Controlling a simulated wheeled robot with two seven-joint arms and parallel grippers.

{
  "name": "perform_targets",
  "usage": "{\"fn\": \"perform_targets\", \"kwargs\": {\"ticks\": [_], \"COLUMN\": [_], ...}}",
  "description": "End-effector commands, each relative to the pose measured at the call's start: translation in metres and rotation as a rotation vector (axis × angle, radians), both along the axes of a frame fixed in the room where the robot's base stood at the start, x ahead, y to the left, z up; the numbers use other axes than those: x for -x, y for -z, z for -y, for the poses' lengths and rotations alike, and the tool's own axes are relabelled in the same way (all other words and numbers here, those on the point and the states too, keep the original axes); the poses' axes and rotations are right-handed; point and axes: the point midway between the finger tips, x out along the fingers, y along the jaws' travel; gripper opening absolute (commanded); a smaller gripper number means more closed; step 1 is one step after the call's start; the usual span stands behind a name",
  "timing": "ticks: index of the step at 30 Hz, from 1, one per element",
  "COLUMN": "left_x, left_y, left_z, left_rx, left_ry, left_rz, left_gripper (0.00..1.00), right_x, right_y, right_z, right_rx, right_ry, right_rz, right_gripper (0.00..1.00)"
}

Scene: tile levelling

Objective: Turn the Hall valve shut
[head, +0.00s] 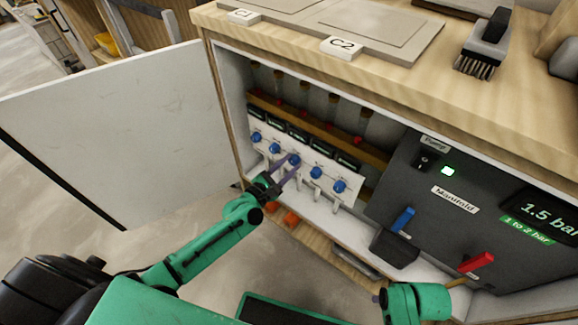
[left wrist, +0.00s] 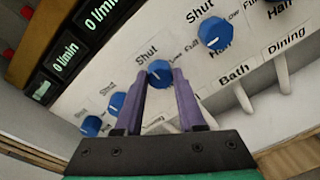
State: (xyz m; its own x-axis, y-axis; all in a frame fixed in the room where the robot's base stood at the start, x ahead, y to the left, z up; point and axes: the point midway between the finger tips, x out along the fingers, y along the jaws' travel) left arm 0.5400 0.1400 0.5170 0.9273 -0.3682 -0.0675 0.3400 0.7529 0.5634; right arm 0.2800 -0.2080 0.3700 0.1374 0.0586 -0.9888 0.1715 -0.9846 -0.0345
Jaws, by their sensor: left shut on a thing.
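A white panel (head: 265,156) inside the open cabinet carries a row of blue valve knobs. My left gripper (head: 292,163) is shut on the middle knob; in the left wrist view the purple fingers (left wrist: 160,88) sit on either side of this blue knob (left wrist: 158,73). "Shut" is printed above it. Its room label is hidden behind my fingers, so I cannot read whether it says Hall. The knob's pointer is too small to read surely. The two knobs to its right have the labels Bath (left wrist: 235,75) and Dining (left wrist: 287,40). My right gripper is mostly out of sight.
The cabinet door (head: 115,130) stands open at the left. A grey manifold box (head: 440,180) at the right has a blue lever (head: 402,220), a red lever (head: 476,262), a green light and a 1.5 bar display. A brush (head: 485,45) lies on the cabinet top.

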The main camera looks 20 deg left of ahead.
Motion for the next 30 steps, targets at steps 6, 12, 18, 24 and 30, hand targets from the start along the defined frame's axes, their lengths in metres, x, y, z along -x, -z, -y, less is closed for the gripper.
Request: {"fn": "perform_targets", "kwargs": {"ticks": [6, 12, 18, 24, 30], "left_x": [0.0012, 0.0011, 0.0010, 0.0004, 0.0064], "left_y": [0.0023, 0.0021, 0.0020, 0.0009, 0.0009], "left_z": [0.0003, 0.0003, 0.0003, 0.0001, -0.0029], "left_rx": [0.022, 0.022, 0.022, 0.021, 0.020], "left_ry": [0.002, 0.001, 0.001, 0.000, 0.000], "left_rz": [-0.014, -0.015, -0.013, -0.011, -0.012], "left_gripper": [0.00, 0.00, 0.68, 0.68, 0.68], "right_x": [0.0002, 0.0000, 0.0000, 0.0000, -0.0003], "right_y": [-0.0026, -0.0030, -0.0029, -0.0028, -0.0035], "right_z": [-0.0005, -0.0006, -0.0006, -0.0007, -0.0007], "right_rx": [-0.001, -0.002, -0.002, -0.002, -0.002], "right_ry": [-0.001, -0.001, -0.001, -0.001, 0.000], "right_rz": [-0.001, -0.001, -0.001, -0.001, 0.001], "right_gripper": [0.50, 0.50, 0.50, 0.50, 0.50]}}
